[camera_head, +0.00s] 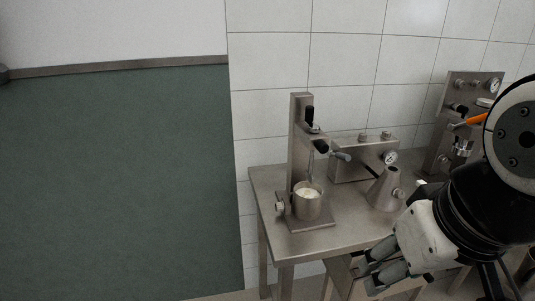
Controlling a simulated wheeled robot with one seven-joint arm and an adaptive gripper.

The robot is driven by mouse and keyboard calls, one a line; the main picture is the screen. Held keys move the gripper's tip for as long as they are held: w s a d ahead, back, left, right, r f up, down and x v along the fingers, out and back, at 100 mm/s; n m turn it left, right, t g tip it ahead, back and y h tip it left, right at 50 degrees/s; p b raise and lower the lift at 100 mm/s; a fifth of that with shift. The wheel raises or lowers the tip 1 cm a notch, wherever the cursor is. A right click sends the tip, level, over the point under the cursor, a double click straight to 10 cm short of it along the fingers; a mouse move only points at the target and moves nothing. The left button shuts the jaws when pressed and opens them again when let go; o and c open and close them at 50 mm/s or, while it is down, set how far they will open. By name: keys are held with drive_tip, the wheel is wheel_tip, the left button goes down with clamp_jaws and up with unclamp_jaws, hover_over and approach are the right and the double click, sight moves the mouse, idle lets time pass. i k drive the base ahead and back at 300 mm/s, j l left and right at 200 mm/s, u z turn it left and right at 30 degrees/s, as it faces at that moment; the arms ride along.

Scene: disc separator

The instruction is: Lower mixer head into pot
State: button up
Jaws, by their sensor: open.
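The mixer stands at the left end of the steel table, with an upright column and a mixer head (316,139) with black grips near its top. A thin shaft runs down from the head towards the pot (308,204). The pot is a small metal vessel with whitish contents, standing on the mixer's base plate (304,225). Whether the shaft's tip is inside the pot is too small to tell. My gripper (374,270) is at the lower right, in front of the table's front edge, open and apart from the mixer. Its fingers are partly seen.
On the steel table (343,233), a metal cone-shaped vessel (385,190) and a box with a gauge (358,160) stand right of the mixer. A panel with gauges and handles (450,115) is at the far right.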

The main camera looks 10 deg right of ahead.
sight(320, 142)
drive_tip(key=k+j+z, duration=0.15)
drive_tip(key=j+z, duration=0.3)
drive_tip(key=k+j+z, duration=0.15)
drive_tip(key=j+z, duration=0.15)
drive_tip(key=z, duration=0.15)
